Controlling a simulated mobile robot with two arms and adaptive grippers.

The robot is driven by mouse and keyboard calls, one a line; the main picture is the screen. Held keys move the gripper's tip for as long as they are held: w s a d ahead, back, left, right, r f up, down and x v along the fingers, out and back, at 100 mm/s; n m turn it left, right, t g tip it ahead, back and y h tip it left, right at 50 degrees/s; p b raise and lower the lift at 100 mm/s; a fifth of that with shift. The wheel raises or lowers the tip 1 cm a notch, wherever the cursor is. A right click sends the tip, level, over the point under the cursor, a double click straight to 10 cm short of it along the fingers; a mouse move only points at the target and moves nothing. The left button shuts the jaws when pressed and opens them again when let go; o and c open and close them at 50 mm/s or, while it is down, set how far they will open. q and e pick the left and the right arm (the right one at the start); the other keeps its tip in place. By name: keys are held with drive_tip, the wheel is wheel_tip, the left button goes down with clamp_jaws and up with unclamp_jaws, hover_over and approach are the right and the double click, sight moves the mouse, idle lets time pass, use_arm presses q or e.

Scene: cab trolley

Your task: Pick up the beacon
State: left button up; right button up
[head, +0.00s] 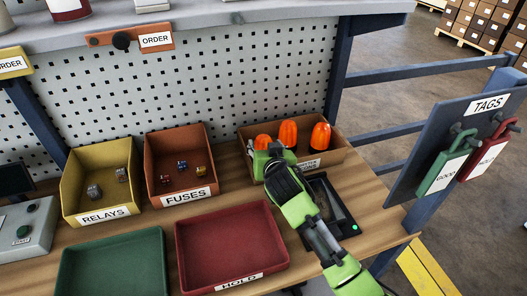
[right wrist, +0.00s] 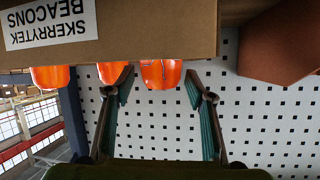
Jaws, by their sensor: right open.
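Several orange beacons stand in a brown cardboard box (head: 338,158) at the back right of the bench. In the head view, one beacon (head: 320,137) is at the right, one (head: 288,134) in the middle and one (head: 262,141) at the left, partly behind my gripper. My right gripper (head: 267,155) is at the box's front left, covering part of its label. In the upside-down right wrist view, the open fingers (right wrist: 158,78) flank one beacon (right wrist: 160,72) in the picture. No contact shows. The box front (right wrist: 130,30) hides the beacons' lower parts. My left gripper is out of view.
A fuses bin (head: 180,145) and a relays bin (head: 98,160) stand left of the box. A red hold tray (head: 232,240) and a green tray (head: 112,262) lie in front. A dark device (head: 335,205) sits under my right arm. A perforated panel (head: 210,85) stands behind.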

drive_tip(key=shift+x, duration=1.65)
drive_tip(key=shift+f, duration=0.2)
drive_tip(key=shift+s, duration=0.1)
drive_tip(key=c, duration=1)
drive_tip(key=shift+c, duration=0.2)
